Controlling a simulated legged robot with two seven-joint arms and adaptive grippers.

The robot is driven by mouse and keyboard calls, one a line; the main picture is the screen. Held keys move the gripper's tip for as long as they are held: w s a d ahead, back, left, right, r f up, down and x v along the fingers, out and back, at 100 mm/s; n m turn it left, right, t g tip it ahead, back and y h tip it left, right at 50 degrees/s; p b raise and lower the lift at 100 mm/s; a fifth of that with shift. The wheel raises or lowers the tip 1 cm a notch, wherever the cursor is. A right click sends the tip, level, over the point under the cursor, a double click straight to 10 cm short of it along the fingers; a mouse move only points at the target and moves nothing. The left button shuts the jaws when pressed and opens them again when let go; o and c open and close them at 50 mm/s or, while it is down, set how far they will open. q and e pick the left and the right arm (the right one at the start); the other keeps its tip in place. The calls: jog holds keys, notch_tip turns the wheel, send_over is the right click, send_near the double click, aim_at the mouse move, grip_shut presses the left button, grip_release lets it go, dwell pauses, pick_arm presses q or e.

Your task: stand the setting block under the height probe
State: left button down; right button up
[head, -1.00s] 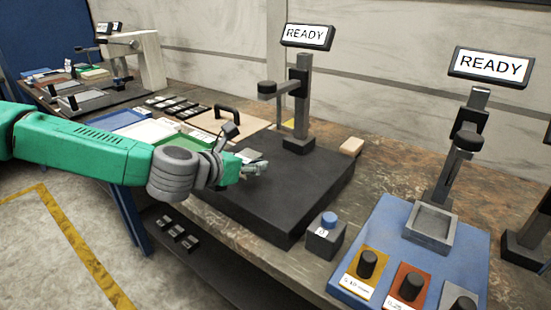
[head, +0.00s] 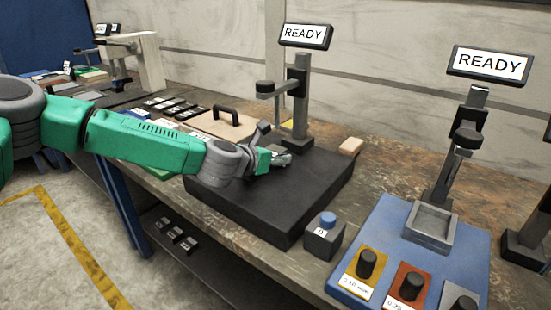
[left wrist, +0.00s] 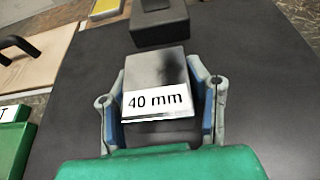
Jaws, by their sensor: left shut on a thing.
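The setting block (left wrist: 155,80) is a grey metal block with a white label reading "40 mm", seen in the left wrist view. My left gripper (left wrist: 160,98) is shut on it, with a finger on each side. In the head view my left gripper (head: 280,160) is over the black plate (head: 290,205), in front of the probe stand. The height probe (head: 266,87) sits on an arm from a grey column (head: 299,100) at the back of the plate. Whether the block touches the plate is unclear. My right gripper is not in view.
A box with a blue button (head: 325,235) stands at the plate's front right. A blue fixture (head: 385,225) with knobs is further right. A wooden board with a black handle (head: 226,115) lies behind left. The plate's right part is clear.

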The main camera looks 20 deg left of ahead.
pick_arm(q)
jog(key=shift+d+r, duration=0.1)
jog(key=shift+d, duration=0.15)
jog(key=c, duration=0.8)
grip_release()
jog(key=shift+s, duration=0.1)
jog(key=shift+c, duration=0.2)
jog(key=shift+a, duration=0.1)
jog(key=shift+s+a, duration=0.15)
jog(key=shift+s, duration=0.1)
jog(key=p+v, duration=0.1)
jog(key=v, duration=1)
jog(key=shift+s+r, duration=0.1)
jog(key=shift+s, duration=0.15)
